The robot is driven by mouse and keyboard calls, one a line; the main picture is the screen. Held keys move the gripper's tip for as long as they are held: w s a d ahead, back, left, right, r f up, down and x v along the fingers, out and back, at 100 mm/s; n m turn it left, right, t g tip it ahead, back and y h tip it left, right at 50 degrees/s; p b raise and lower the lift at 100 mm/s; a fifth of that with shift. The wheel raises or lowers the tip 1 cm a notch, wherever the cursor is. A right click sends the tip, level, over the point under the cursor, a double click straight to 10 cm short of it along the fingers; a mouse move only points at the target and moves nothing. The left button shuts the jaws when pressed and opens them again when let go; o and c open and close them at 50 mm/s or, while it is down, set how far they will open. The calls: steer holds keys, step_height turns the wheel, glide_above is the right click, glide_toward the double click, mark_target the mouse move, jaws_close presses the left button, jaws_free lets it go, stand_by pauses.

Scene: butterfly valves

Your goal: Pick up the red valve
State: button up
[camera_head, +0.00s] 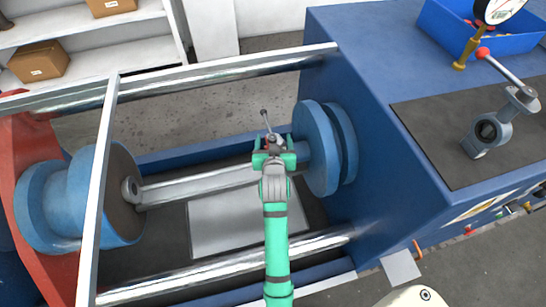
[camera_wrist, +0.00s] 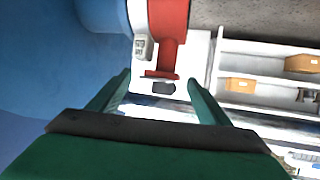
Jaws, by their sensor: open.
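The red valve (camera_head: 275,143) is mostly hidden behind my gripper in the head view; a bit of red and a grey lever show, just left of the blue flange discs. In the wrist view the red valve (camera_wrist: 168,30) is at upper centre, its red neck and flange pointing down the picture. My gripper (camera_head: 274,146) is open, with green fingers. In the wrist view my gripper (camera_wrist: 158,80) has one finger on each side of the neck's lower end in the picture. I see no grip on it, and cannot tell the exact distance.
A blue machine block (camera_head: 355,150) stands right, with flange discs (camera_head: 323,148) close to my gripper. Steel bars (camera_head: 190,75) run along both sides. A grey valve (camera_head: 488,130) stands on a dark mat (camera_head: 425,120). Shelves with boxes (camera_head: 40,62) stand at the upper left.

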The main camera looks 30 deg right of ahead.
steer(key=shift+w+d+f, duration=0.1)
steer(key=shift+w+d, duration=0.05)
steer(key=shift+w, duration=0.15)
steer(key=shift+c, duration=0.7)
jaws_close()
steer(key=shift+w+r, duration=0.1)
steer(key=shift+r, duration=0.15)
